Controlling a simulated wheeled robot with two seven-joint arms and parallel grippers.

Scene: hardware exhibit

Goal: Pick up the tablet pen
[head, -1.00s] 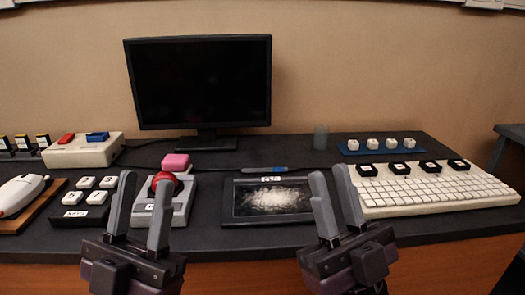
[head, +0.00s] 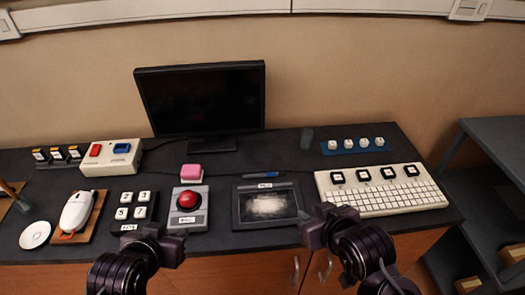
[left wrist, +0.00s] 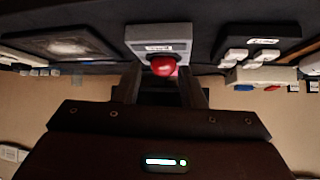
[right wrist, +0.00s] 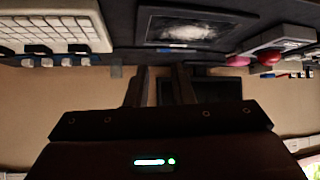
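The tablet pen (head: 258,176), thin with a blue part, lies on the dark table just behind the drawing tablet (head: 238,215).
A monitor (head: 200,98) stands behind the pen. A pink block (head: 191,173) lies left of the pen, and a white keyboard (head: 385,197) is to the right. A faint translucent cup (head: 307,139) stands behind. The table between pen and monitor is mostly clear.

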